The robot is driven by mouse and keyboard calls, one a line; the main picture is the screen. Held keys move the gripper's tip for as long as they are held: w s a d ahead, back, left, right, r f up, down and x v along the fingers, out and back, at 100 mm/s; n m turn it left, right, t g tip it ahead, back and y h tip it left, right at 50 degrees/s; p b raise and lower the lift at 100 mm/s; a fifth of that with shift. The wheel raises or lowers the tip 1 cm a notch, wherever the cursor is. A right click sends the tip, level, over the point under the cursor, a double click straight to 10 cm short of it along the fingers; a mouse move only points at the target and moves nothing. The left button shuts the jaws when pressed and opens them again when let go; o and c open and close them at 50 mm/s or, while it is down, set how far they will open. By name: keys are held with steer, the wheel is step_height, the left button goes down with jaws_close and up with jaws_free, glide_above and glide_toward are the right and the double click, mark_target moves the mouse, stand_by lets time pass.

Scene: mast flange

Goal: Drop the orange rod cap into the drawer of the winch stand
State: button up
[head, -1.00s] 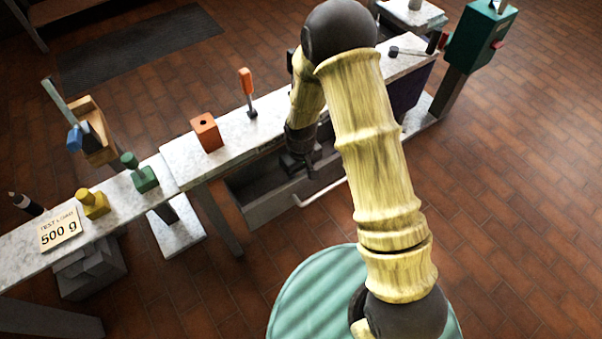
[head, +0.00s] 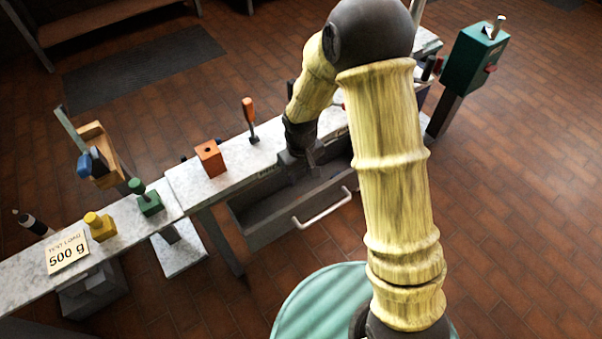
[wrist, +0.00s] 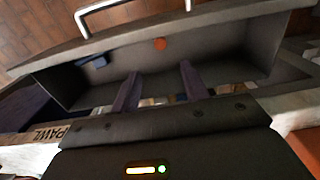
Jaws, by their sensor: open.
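The winch stand's drawer (head: 268,226) is pulled open below the marble bench top. In the wrist view the drawer (wrist: 215,52) is seen from above. A small round orange piece, which looks like the orange rod cap (wrist: 160,44), lies on its floor, close to the handle side. My gripper (wrist: 160,82) is open and empty, its two fingers spread apart over the drawer's bench side. The cap is beyond the fingertips in that view, apart from them. In the head view my gripper (head: 302,172) is at the drawer's bench-side edge; the cap cannot be made out there.
A dark blue item (wrist: 96,62) also lies in the drawer. The white drawer handle (head: 323,208) sticks out in front. On the bench stand an orange block with a hole (head: 210,158), an orange-handled tool (head: 250,118), and green (head: 150,204) and yellow (head: 100,227) pieces.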

stand_by(0.4)
steer(key=s+d+r+m+t, duration=0.2)
steer(key=s+d+r+m, duration=0.4)
steer(key=s+d+r, duration=0.5)
steer(key=d+r, duration=0.2)
steer(key=d, duration=0.1)
steer(key=shift+s+d+r+m+t, duration=0.3)
steer(key=shift+d+m, duration=0.1)
steer(key=shift+r, duration=0.1)
steer(key=w+p+v, duration=0.3)
steer(key=p+v, duration=1)
steer(key=w+r+p+v, duration=0.1)
steer(key=w+p+v, duration=0.1)
steer(key=p+v, duration=1)
steer(key=shift+w+r+p, duration=0.3)
steer(key=shift+r+p, duration=0.25)
steer(key=shift+p, duration=0.3)
